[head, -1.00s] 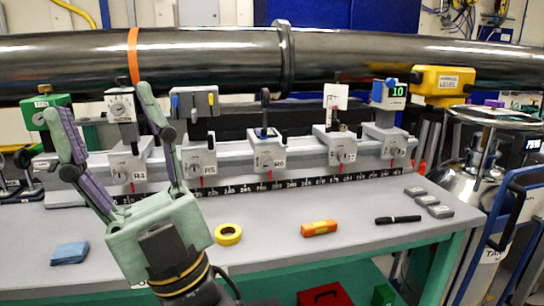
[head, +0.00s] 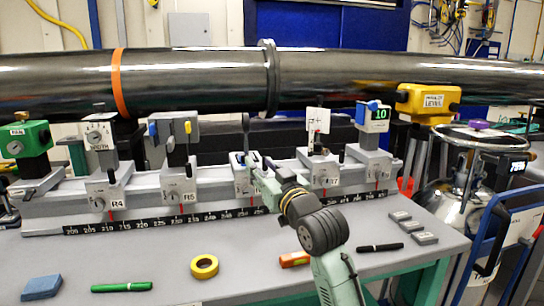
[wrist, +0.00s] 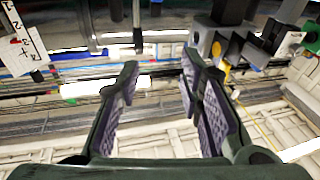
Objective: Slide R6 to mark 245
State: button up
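Carrier R6 (head: 243,184) is a grey block on the rail, between R5 and R7, with a dark upright post above it. My gripper covers its right side and its label. The scale strip (head: 150,222) runs below; the numbers under R6 are too small to read surely, so I cannot tell where mark 245 lies. My gripper (head: 252,160) is at R6's upper part in the head view. In the wrist view my gripper (wrist: 160,65) is open, its purple-padded fingers apart. No carrier shows clearly between the pads, and contact with R6 cannot be told.
Carriers R4 (head: 108,192) and R5 (head: 180,188) stand left of R6. R7 (head: 319,168) and R8 (head: 370,165) stand right. A large pipe crosses behind.

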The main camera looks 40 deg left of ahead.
jog(key=m+h, duration=0.1)
jog(key=h, duration=0.1)
send_near(265, 171)
notch_tip(265, 171, up, 3)
jog(key=p+x, duration=0.1)
jog(key=x, duration=0.2)
jog(key=p+x, duration=0.1)
jog(key=x, duration=0.3)
jog(key=p+x, duration=0.1)
jog(key=x, duration=0.2)
jog(key=shift+w+a+f, duration=0.25)
jog(key=shift+w+f, duration=0.05)
grip_shut()
